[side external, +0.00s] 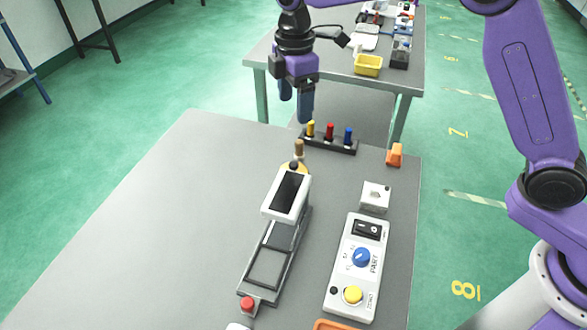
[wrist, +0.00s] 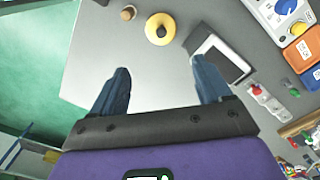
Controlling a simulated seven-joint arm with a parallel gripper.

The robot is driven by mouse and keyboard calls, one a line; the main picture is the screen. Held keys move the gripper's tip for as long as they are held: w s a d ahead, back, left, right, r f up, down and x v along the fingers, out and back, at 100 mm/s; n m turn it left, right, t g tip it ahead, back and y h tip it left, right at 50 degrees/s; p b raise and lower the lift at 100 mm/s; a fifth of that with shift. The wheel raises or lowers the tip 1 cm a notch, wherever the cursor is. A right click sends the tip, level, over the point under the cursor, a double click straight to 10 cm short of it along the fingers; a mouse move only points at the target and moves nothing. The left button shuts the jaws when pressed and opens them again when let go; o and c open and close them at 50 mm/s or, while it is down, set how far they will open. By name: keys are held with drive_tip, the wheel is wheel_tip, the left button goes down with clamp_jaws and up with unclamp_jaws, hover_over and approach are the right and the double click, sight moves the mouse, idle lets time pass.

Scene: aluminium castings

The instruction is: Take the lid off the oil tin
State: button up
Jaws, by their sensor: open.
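The oil tin shows from above in the wrist view as a round yellow shape, with what looks like its lid (wrist: 153,34) on top, bearing a small dark knob (wrist: 161,31). In the side view only a yellow edge and the dark knob (side external: 294,165) show behind a white device; the tin's body is hidden. My gripper (side external: 296,103) is open and empty, fingers pointing down, above the far end of the table and apart from the tin. In the wrist view the tin lies ahead of the gap between my fingertips (wrist: 158,68).
A white device with a dark screen (side external: 288,192) stands close in front of the tin. A brown peg (side external: 299,148) is just beyond it. A rack with coloured pegs (side external: 329,142) and a control box (side external: 357,268) stand to the right. The table's left side is clear.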

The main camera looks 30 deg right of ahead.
hover_over(295, 163)
drive_tip(key=f, duration=1.2)
drive_tip(key=shift+w, duration=0.2)
drive_tip(key=shift+s+f, duration=0.15)
drive_tip(key=shift+f, duration=1.25)
drive_tip(key=shift+s+f, duration=0.1)
drive_tip(key=shift+f, duration=1.25)
drive_tip(key=shift+c, duration=0.3)
clamp_jaws()
